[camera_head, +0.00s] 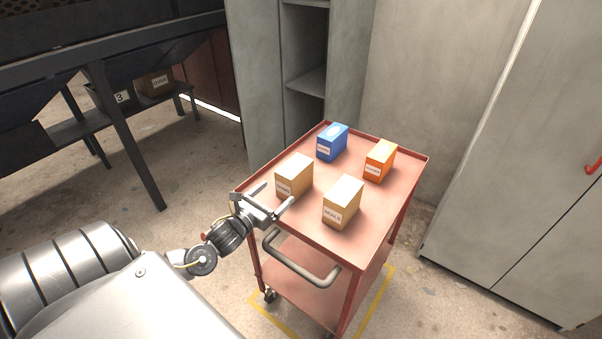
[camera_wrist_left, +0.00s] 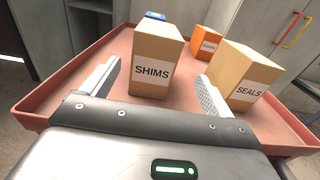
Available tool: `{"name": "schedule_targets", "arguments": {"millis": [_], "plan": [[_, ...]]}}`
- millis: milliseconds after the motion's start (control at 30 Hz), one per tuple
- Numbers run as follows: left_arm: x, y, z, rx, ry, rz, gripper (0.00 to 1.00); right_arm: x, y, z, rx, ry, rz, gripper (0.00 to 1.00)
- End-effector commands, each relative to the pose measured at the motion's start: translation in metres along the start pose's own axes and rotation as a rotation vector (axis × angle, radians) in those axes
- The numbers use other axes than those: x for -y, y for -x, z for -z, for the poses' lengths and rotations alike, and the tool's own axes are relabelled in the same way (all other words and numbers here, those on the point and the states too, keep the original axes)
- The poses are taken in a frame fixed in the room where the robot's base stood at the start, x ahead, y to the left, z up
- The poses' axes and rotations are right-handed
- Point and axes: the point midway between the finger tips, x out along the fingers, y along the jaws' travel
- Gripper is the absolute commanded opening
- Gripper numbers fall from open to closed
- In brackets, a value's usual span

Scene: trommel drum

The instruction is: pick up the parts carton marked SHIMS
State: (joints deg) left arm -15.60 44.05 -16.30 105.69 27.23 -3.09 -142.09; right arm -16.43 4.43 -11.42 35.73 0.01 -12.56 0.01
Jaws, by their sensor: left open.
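The SHIMS carton (camera_head: 293,176) is a tan box standing upright on the red cart's top. Its white label with SHIMS reads clearly in the left wrist view, where the carton (camera_wrist_left: 156,50) stands ahead between my two fingers' directions. My left gripper (camera_head: 278,193) is open and empty at the cart's near left edge, just short of the carton. In the left wrist view its fingers (camera_wrist_left: 158,72) point toward the carton, one to each side; I cannot tell that either touches it. My right gripper is not in view.
The tan SEALS carton (camera_head: 342,204) stands close on the right of SHIMS. A blue carton (camera_head: 332,143) and an orange carton (camera_head: 380,161) stand farther back. The cart (camera_head: 383,219) has a raised rim and a front handle (camera_head: 300,261). Grey cabinets (camera_head: 445,90) stand behind.

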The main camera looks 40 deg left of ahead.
Motion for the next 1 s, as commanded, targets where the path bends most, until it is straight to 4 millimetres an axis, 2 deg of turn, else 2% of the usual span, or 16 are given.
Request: {"name": "schedule_targets", "arguments": {"millis": [133,300,500,733,900,1000], "plan": [[-0.006,-0.003,-0.001,0.001,-0.001,-0.011,0.87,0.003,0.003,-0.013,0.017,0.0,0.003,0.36],[-0.01,-0.027,-0.002,0.001,0.0,-0.019,0.87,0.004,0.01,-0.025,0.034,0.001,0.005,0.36],[-0.009,-0.048,0.0,-0.001,0.0,-0.016,0.87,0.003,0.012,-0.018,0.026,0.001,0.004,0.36],[-0.009,-0.057,-0.001,-0.001,0.001,-0.016,0.87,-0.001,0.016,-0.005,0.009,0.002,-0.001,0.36],[-0.011,-0.083,-0.004,0.0,0.003,-0.015,0.87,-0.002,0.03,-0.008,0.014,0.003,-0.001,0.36],[-0.011,-0.095,-0.002,-0.001,0.002,-0.014,0.87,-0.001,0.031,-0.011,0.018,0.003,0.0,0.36]]}}
